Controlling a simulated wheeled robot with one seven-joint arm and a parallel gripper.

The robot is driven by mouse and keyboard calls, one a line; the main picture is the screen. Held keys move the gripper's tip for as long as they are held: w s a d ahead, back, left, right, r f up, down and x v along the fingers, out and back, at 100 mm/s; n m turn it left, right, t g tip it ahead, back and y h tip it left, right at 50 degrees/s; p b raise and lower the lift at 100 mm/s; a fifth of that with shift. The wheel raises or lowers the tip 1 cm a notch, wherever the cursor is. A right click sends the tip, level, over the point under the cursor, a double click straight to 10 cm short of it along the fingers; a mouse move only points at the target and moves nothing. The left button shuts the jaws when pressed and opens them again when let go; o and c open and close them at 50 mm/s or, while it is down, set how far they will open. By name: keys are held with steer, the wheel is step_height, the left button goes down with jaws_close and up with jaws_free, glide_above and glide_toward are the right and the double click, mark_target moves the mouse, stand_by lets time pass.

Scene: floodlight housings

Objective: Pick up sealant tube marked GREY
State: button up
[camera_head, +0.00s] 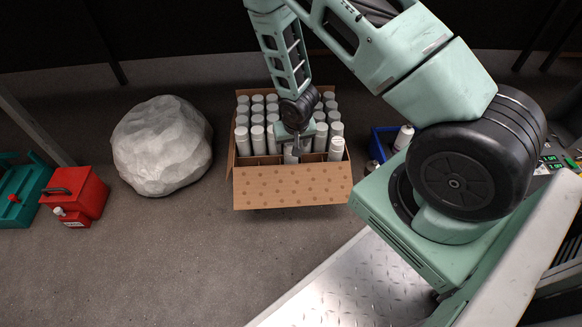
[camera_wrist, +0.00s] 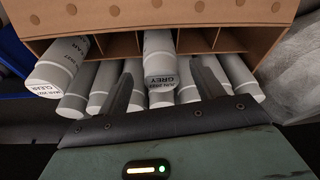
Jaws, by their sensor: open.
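The sealant tube marked GREY (camera_wrist: 160,68) is a grey cylinder with a pale, printed end. It stands in a divided cardboard box (camera_head: 292,188) at the near row. My gripper (camera_wrist: 163,74) is open, with one dark finger on each side of this tube in the wrist view. I cannot tell whether either finger touches it. In the head view my gripper (camera_head: 292,143) is over the near side of the box and partly hides the tube below. A similar tube marked CLEAR (camera_wrist: 62,66) stands at the left in the wrist view.
Several more grey tubes (camera_head: 257,118) fill the box behind; some near compartments are empty. A large pale boulder-like lump (camera_head: 162,146) lies left of the box. A red container (camera_head: 80,195) is farther left. A blue bin (camera_head: 383,143) is right of the box.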

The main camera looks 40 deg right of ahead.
mark_target(291, 163)
steer(key=b+x, duration=0.4)
steer(key=x, duration=0.1)
steer(key=shift+f, duration=0.1)
jaws_close()
